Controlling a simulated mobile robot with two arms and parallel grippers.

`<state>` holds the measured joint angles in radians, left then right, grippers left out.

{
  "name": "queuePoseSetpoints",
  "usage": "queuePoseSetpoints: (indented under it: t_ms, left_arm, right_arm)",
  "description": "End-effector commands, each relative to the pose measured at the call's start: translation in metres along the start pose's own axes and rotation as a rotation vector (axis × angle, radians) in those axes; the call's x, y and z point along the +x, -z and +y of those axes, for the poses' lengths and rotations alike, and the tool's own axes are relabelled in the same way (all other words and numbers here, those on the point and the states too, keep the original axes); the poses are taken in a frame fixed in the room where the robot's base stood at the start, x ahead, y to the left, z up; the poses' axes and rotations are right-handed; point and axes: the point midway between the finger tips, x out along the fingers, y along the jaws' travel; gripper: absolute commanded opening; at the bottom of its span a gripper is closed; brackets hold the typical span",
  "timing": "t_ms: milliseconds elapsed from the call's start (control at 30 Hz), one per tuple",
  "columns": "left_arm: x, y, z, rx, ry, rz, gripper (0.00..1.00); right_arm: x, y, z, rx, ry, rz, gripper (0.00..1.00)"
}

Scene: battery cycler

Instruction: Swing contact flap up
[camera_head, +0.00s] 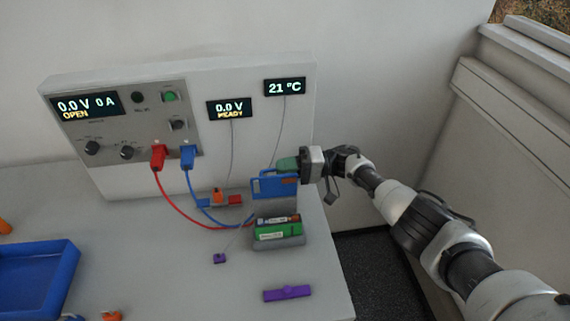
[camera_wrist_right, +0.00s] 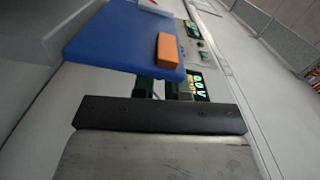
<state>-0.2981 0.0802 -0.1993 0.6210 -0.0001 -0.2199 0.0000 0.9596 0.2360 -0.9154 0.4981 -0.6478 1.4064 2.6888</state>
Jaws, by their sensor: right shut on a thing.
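The blue contact flap (camera_head: 270,185) stands raised above the battery holder (camera_head: 278,242) in the head view. A green battery (camera_head: 278,231) lies in the holder below it. My right gripper (camera_head: 297,165) is at the flap's upper right edge, shut on it. In the right wrist view the flap is a blue plate (camera_wrist_right: 120,40) with an orange block (camera_wrist_right: 168,50) on it, just beyond my right gripper (camera_wrist_right: 160,90). The fingertips are partly hidden there. My left gripper is not in view.
The cycler panel (camera_head: 150,105) stands behind, with a red plug (camera_head: 158,158) and a blue plug (camera_head: 188,157) trailing cables leftward of the holder. A purple piece (camera_head: 287,293) lies in front. A blue tray (camera_head: 30,280) is at left.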

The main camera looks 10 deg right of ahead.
Motion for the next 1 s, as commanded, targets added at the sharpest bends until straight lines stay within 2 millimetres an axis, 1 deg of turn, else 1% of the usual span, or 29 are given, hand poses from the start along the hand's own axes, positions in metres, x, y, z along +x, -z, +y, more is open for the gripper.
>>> queuePoseSetpoints:
  t_ms: [300,733,767,800,867,900,1000]
  left_arm:
    - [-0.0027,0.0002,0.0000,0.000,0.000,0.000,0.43]
    - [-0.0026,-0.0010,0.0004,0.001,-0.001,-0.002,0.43]
    - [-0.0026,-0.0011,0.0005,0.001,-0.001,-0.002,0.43]
    - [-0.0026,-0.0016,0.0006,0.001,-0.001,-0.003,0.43]
    - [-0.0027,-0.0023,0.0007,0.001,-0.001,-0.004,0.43]
    - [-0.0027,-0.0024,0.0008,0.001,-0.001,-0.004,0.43]
    - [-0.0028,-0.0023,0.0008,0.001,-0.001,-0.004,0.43]
  right_arm:
    - [-0.0005,-0.0015,0.0034,0.076,-0.003,0.005,0.00]
    - [-0.0004,-0.0028,0.0055,0.085,-0.005,0.003,0.00]
    - [-0.0004,-0.0029,0.0056,0.085,-0.005,0.003,0.16]
    - [-0.0004,-0.0030,0.0057,0.085,-0.005,0.003,0.22]
    - [-0.0004,-0.0030,0.0054,0.085,-0.004,0.002,0.32]
    - [-0.0003,-0.0030,0.0052,0.085,-0.004,0.002,0.36]
    - [-0.0002,-0.0030,0.0048,0.085,-0.003,0.001,0.36]
